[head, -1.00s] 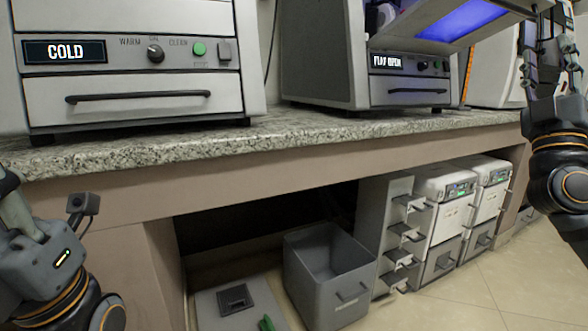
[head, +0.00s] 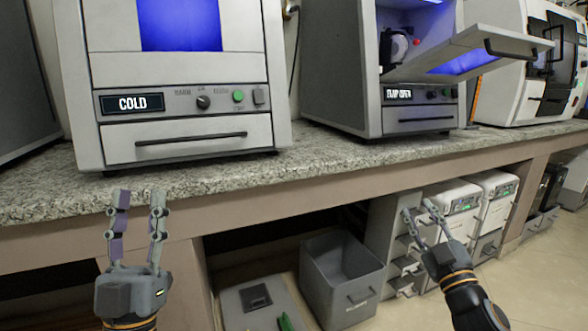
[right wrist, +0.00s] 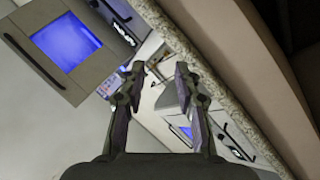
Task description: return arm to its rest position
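My left gripper (head: 136,228) is in the lower left of the head view, upright in front of the counter's front edge, with its two fingers apart and nothing between them. My right gripper (head: 421,213) is at the lower right, in front of the white units under the counter, with its fingers apart. In the right wrist view my right gripper (right wrist: 158,75) also shows open and empty, with the counter edge and machines beyond it.
A granite counter (head: 330,151) carries a machine reading COLD (head: 190,125) and another machine with its door open (head: 480,50). Below stand a grey open bin (head: 345,285), a rack with trays (head: 390,240) and white units (head: 455,200). Clear floor (head: 520,285) lies at the right.

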